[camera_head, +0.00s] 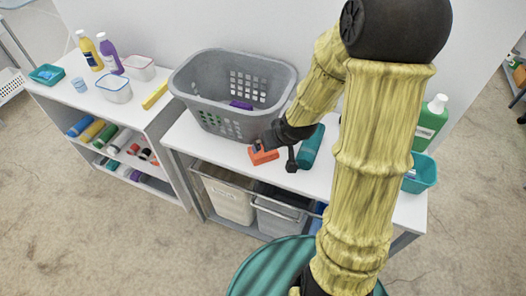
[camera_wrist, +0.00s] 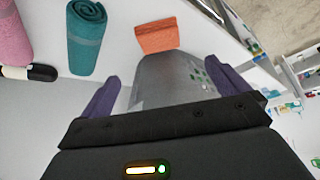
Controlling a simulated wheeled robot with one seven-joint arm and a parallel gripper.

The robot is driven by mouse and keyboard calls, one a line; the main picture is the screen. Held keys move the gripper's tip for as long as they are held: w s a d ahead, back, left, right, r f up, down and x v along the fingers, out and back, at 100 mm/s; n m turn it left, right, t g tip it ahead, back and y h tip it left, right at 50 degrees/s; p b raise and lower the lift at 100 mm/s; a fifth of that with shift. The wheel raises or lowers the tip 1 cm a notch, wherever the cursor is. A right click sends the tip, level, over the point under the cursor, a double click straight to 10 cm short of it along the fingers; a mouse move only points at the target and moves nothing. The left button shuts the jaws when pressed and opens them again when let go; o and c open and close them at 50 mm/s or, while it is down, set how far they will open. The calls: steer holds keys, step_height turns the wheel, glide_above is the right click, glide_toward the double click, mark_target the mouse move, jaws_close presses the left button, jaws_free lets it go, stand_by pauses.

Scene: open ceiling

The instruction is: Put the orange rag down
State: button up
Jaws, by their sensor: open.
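The orange rag (camera_head: 262,155) is a small folded block lying on the white tabletop in front of the grey basket. In the wrist view the orange rag (camera_wrist: 157,38) lies just past the fingertips, with clear space between them and it. My gripper (camera_head: 274,152) is over the table next to the rag in the head view. In the wrist view my gripper (camera_wrist: 162,88) has its two purple fingers spread wide, with nothing held between them. Whether the fingers touch the rag cannot be told from the head view.
The grey laundry basket (camera_head: 190,88) stands behind the rag. A teal roll (camera_head: 311,147) lies right of my gripper and also shows in the wrist view (camera_wrist: 86,40). A pink roll (camera_wrist: 14,34) lies beyond it. A green bottle (camera_head: 431,122) and teal tub (camera_head: 423,172) stand at the right.

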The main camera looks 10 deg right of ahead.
steer(key=shift+d, duration=0.1)
glide_above(263, 153)
steer(key=s, duration=0.3)
steer(key=f, duration=0.6)
steer(key=d+f, duration=0.1)
steer(key=f, duration=0.3)
steer(key=shift+w+a+f, duration=0.1)
steer(key=shift+w+f, duration=0.15)
steer(key=shift+f, duration=0.1)
steer(key=shift+w+p+x, duration=0.15)
steer(key=shift+p+x, duration=0.1)
steer(key=shift+x, duration=1.05)
steer(key=shift+w+p+x, duration=0.15)
steer(key=shift+p+x, duration=0.05)
steer(key=shift+x, duration=1.1)
steer(key=shift+r, duration=0.15)
steer(key=c, duration=0.8)
steer(key=shift+r, duration=0.15)
